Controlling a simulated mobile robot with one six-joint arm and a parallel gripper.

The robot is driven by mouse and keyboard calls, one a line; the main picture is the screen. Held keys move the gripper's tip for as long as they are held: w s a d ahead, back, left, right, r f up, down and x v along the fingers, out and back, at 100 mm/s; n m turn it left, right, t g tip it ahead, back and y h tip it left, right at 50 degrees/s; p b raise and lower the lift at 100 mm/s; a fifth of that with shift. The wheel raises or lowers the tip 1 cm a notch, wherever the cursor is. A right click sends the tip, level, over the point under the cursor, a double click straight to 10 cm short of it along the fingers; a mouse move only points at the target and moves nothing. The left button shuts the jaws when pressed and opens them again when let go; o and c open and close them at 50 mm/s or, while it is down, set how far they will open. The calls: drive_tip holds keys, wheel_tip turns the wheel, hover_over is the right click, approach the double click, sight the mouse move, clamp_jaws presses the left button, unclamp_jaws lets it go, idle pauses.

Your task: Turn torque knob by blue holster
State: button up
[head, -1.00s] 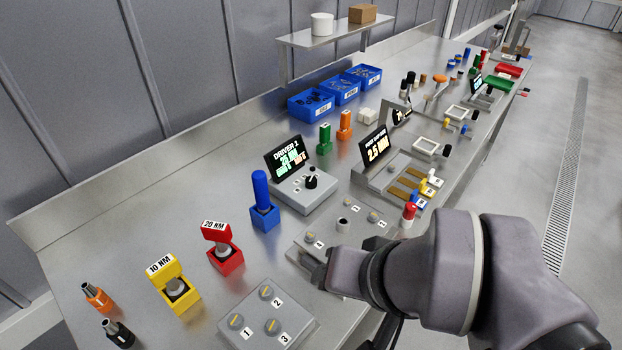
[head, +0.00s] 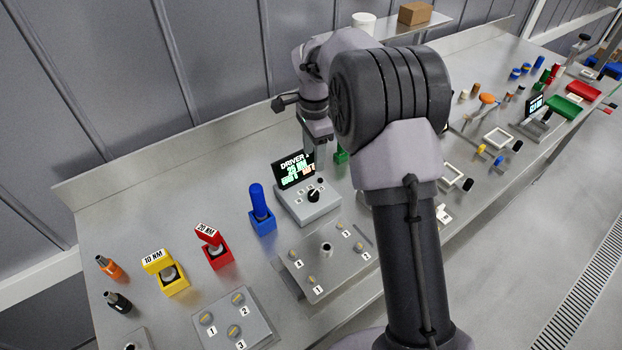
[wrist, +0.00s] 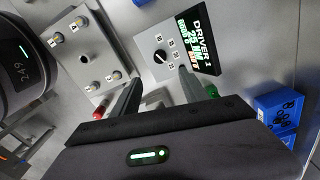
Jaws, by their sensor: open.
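The torque knob (head: 313,195) is a black dial on a grey driver box (head: 322,206) with a lit screen (head: 294,170) reading "DRIVER 1" and "25 NM". The blue holster (head: 263,222) with a blue handle stands upright just left of the box. In the wrist view the knob (wrist: 161,57) sits on the box face among small number labels, beyond the fingertips. My gripper (wrist: 157,80) is open and empty, its two fingers pointing toward the box. In the head view my gripper (head: 318,150) hangs above and behind the box, apart from the knob.
A plate with numbered fasteners (head: 330,260) lies in front of the box. Red (head: 219,258) and yellow (head: 173,280) holsters stand to the left. Blue bins (wrist: 278,108) show at the wrist view's right. My arm hides much of the bench's middle.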

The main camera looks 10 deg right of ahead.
sight(313, 193)
wheel_tip(313, 193, down, 15)
drive_tip(key=b, duration=0.2)
drive_tip(key=shift+b, duration=0.4)
clamp_jaws()
